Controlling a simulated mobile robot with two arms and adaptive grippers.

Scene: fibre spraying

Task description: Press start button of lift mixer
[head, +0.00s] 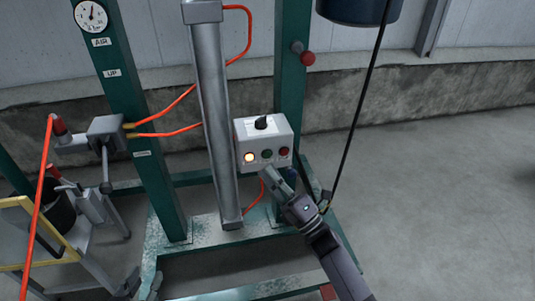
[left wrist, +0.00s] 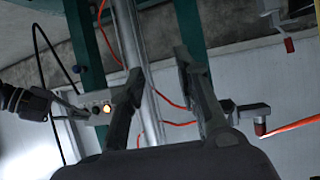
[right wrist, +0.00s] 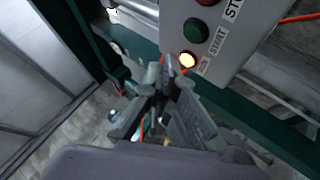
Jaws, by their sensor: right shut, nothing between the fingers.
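The lift mixer's white control box (head: 263,135) is on the green frame (head: 290,65), with a lit yellow lamp (head: 250,157), a green button (head: 267,154), a red button (head: 284,151) and a black knob (head: 261,122) on top. In the right wrist view, the green button (right wrist: 195,32) is beside the word START. My right gripper (head: 268,174) is shut and empty just below the box, its fingertips (right wrist: 168,74) near the lit lamp (right wrist: 187,60) and apart from the green button. My left gripper's fingers (left wrist: 158,72) are spread with nothing between them.
A grey cylinder (head: 210,100) stands left of the box. Orange hoses (head: 170,107) run to a valve (head: 106,134) on the left post. A black cable (head: 360,100) hangs at the right. The right floor is clear.

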